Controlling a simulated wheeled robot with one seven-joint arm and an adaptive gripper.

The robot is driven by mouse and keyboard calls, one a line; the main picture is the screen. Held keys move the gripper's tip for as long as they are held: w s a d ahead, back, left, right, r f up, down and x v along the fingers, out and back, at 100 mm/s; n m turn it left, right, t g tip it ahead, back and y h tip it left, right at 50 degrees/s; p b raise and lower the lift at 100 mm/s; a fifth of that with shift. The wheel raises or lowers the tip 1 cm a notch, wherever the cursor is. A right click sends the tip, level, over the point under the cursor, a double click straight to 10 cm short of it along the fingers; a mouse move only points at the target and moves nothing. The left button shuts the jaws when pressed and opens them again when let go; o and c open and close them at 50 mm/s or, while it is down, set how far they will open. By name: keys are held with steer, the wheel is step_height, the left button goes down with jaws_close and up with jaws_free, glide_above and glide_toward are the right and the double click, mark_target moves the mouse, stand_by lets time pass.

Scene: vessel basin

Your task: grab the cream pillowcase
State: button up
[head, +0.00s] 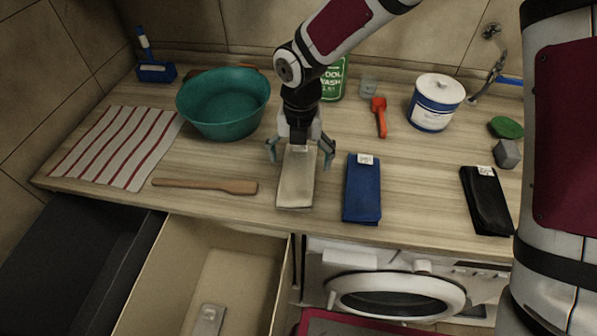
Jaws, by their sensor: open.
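The cream pillowcase (296,190) lies folded in a narrow rectangle on the wooden counter, near its front edge. My gripper (300,154) points down over the far end of the pillowcase, with its two fingers spread to either side of it. The fingers are open and hold nothing. Whether the fingertips touch the pillowcase or the counter I cannot tell. The far end of the pillowcase is partly hidden behind my gripper.
A folded blue cloth (362,190) lies just right of the pillowcase, and a black one (486,202) farther right. A wooden paddle (205,186) and a teal basin (223,105) are to the left. An open drawer (158,275) is below the counter, beside a washing machine (395,295).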

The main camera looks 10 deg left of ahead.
mark_target(299, 168)
steer(key=shift+w+a+f+p, duration=0.15)
steer(key=shift+f+p, duration=0.2)
steer(key=shift+f, duration=0.95)
steer(key=shift+a+f+p, duration=0.1)
steer(key=shift+f+p, duration=0.2)
steer(key=shift+f, duration=0.95)
steer(key=c, duration=1.4)
steer(key=shift+r, duration=0.15)
steer(key=shift+c, duration=0.2)
